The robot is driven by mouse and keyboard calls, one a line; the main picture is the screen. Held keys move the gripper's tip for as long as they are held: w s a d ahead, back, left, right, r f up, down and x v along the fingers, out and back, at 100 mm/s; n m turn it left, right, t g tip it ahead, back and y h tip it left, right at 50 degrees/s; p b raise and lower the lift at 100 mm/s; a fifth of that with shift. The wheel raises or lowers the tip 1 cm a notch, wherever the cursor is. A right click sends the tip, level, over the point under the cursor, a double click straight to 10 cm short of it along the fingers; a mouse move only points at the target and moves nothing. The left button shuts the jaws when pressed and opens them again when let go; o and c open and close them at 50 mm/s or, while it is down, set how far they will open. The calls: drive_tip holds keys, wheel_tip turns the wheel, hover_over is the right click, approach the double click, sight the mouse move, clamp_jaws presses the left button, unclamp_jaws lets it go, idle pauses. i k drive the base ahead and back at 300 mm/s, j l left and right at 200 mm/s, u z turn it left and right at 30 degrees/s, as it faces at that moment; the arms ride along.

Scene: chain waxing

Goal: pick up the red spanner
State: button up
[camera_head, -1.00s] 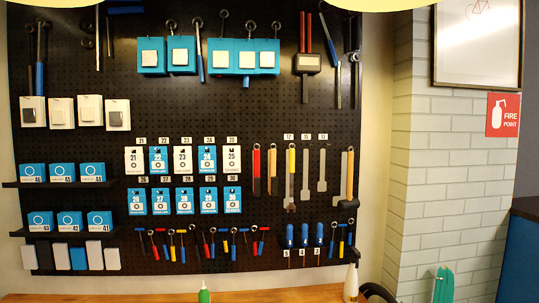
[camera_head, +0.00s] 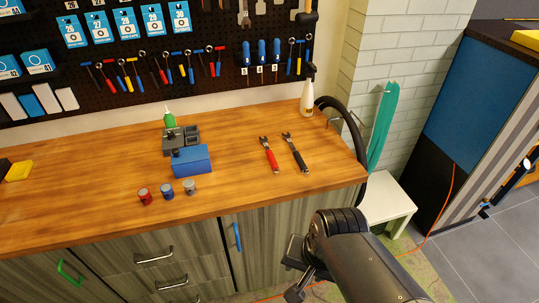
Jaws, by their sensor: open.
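The red spanner (camera_head: 269,155) lies flat on the wooden workbench (camera_head: 90,205), with its metal jaw end toward the wall and its red handle toward the front edge. A black-handled spanner (camera_head: 295,152) lies beside it on the right, apart from it and roughly parallel. My gripper (camera_head: 291,274) is in front of the bench, low and below the level of the worktop, near the cabinet fronts. It is open, and I see nothing between its fingers. It is well apart from the red spanner.
A blue box (camera_head: 192,160) and grey holder stand left of the spanners, with three small tins (camera_head: 167,190) in front. A white spray bottle (camera_head: 307,98) and black hose (camera_head: 350,125) are at the right end. A white stool (camera_head: 388,205) stands right of the bench.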

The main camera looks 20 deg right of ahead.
sight(274, 164)
drive_tip(key=i+l, duration=0.85)
